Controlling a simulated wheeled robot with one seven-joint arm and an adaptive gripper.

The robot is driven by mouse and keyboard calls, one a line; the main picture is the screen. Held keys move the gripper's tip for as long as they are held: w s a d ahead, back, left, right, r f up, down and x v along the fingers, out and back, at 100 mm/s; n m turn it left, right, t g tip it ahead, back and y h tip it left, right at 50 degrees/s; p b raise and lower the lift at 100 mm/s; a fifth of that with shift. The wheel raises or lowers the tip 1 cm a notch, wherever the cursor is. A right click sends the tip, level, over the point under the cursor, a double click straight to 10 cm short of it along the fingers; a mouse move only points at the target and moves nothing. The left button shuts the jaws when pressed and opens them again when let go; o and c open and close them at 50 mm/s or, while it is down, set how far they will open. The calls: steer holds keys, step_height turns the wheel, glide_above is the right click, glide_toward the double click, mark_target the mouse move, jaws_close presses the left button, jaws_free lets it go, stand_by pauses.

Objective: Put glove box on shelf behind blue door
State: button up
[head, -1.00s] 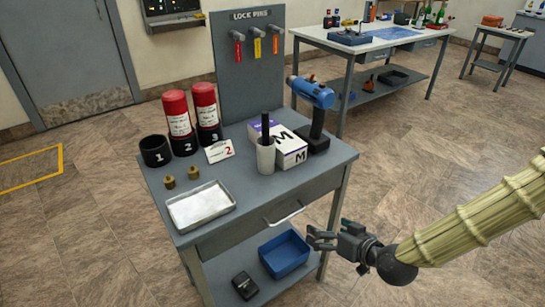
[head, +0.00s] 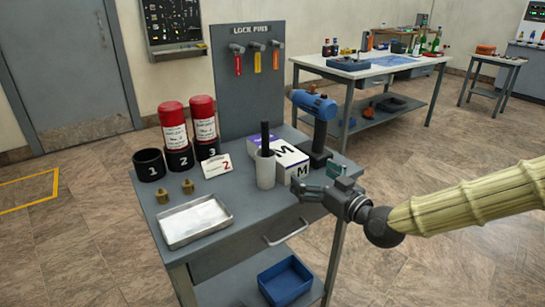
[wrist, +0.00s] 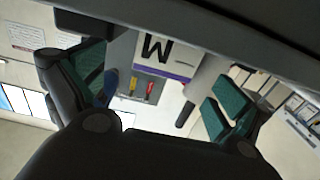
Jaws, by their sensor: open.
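The glove box (head: 289,160), white and purple with a large M, lies on the grey workbench (head: 225,235) between a white cup and a blue power tool. In the wrist view the box (wrist: 168,48) shows upside down, ahead in the gap between my fingers. My gripper (head: 317,184) is open and empty, near the bench's right front edge, just in front of the box. Whether a finger touches the box cannot be told. A grey-blue door (head: 62,75) is shut at upper left. No shelf behind a blue door shows.
The white cup (head: 265,172) with a dark handle stands left of the box. The blue tool (head: 315,107) stands close behind, right. Red bottles, a numbered card, brass parts and a metal tray (head: 195,222) fill the left. A blue bin (head: 285,281) sits below. Floor at right is open.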

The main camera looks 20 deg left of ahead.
mark_target(298, 168)
steer(key=shift+s+a+x, duration=0.1)
steer(key=shift+s+x, duration=0.05)
steer(key=shift+x, duration=1)
steer(key=shift+s+a+x, duration=0.15)
steer(key=shift+x, duration=1)
steer(key=shift+w+a+f, duration=0.15)
steer(key=shift+w+a, duration=0.2)
steer(key=c, duration=1.5)
